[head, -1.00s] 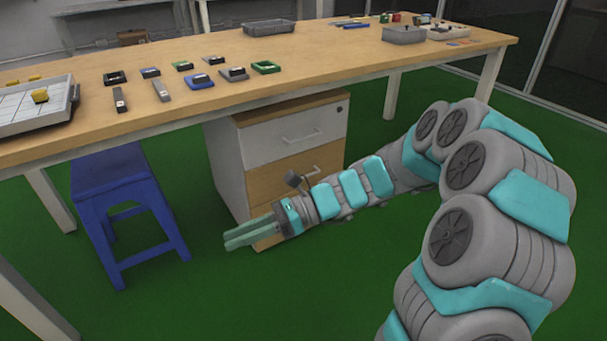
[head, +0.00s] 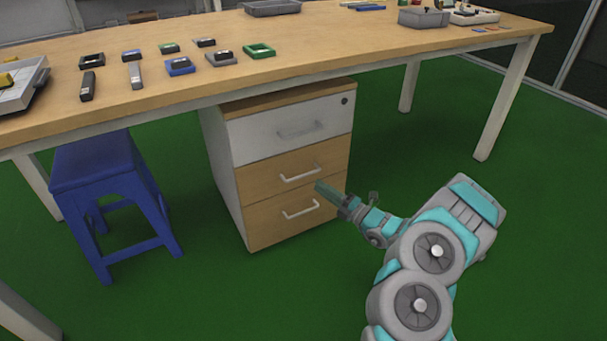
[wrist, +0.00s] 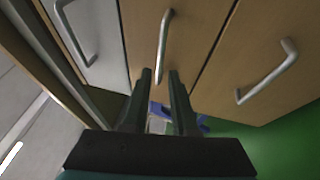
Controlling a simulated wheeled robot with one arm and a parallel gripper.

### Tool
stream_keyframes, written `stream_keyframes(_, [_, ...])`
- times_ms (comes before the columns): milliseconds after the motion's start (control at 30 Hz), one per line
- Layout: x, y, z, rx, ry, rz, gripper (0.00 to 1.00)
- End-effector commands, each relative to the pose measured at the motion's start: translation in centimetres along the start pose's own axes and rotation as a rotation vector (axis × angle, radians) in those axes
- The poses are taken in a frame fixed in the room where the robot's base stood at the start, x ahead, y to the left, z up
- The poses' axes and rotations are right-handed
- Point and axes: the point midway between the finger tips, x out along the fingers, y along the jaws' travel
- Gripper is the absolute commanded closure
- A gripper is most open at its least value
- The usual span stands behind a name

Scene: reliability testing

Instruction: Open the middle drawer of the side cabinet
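The side cabinet (head: 226,170) stands under the table with a white top drawer and two wooden drawers below. The middle drawer (head: 265,183) looks closed; its pale bar handle (head: 300,175) is in plain view. In the wrist view the middle drawer handle (wrist: 165,40) lies straight ahead, its lower end near the gap between my fingertips. My gripper (wrist: 160,74) is open, its two dark fingers apart with nothing visibly held. In the head view my gripper (head: 320,187) is just right of the middle handle, in front of the cabinet. I cannot tell whether it touches the handle.
The white top drawer handle (head: 300,131) and bottom drawer handle (head: 300,209) are close above and below. A blue stool (head: 100,190) stands left of the cabinet. The wooden tabletop (head: 330,68) overhangs it. Green floor (head: 200,290) is clear in front.

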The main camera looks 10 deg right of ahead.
Motion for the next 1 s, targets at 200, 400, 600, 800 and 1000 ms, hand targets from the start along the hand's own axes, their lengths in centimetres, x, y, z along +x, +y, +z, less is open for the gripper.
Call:
stream_keyframes(200, [2.1, -0.2, -0.1, 0.005, 0.001, 0.000, 0.74])
stream_keyframes(400, [5.3, -0.1, -0.2, 0.004, 0.002, 0.000, 0.74])
stream_keyframes(600, [7.3, -0.1, -0.1, 0.004, 0.001, 0.000, 0.74])
stream_keyframes(800, [7.8, -0.1, 0.0, 0.004, -0.001, 0.000, 0.74])
stream_keyframes(1000, [7.7, -0.1, 0.0, 0.004, -0.001, 0.000, 0.80])
